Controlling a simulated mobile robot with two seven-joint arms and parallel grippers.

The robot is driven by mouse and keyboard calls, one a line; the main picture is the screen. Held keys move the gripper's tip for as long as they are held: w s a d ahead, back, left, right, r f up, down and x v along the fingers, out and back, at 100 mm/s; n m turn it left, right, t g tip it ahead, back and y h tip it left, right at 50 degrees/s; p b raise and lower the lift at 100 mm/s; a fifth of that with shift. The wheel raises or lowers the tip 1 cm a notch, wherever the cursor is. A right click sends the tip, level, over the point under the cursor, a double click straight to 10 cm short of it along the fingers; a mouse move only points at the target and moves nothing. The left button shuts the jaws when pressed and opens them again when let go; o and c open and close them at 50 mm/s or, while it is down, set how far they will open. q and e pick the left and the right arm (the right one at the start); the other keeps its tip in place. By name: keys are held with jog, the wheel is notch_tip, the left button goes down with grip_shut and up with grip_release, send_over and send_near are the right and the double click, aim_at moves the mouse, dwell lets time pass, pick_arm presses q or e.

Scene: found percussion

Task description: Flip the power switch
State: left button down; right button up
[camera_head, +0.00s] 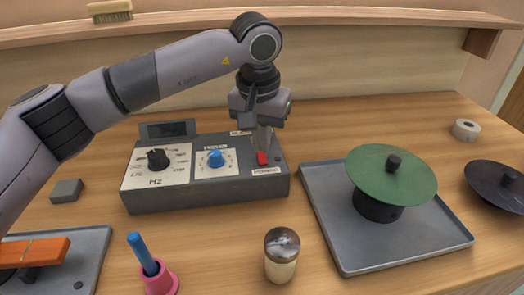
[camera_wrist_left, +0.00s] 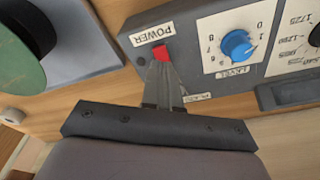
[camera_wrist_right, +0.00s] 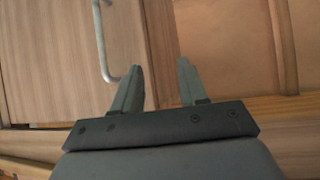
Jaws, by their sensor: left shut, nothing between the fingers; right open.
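The red power switch (camera_head: 262,158) is at the right end of the grey control box (camera_head: 205,196). In the left wrist view the red switch (camera_wrist_left: 161,53) shows beside the POWER label (camera_wrist_left: 153,34). My left gripper (camera_head: 264,150) points down over it with its fingers shut and nothing between them. In the left wrist view its fingertips (camera_wrist_left: 161,62) are right at the switch; I cannot tell whether they touch it. My right gripper (camera_wrist_right: 159,75) is open and empty, away from the box, and shows only in its own wrist view.
The box also bears a black Hz knob (camera_head: 158,159) and a blue level knob (camera_head: 215,158). A grey tray (camera_head: 334,240) with a green disc (camera_head: 392,172) stands to the right. A shaker (camera_head: 281,256) and a pink holder (camera_head: 160,284) stand in front.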

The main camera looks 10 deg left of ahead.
aim_at(262, 161)
pick_arm(q)
notch_tip(262, 161, up, 5)
jog(key=p, duration=0.3)
jog(key=shift+s+f, duration=0.1)
dwell(0.5)
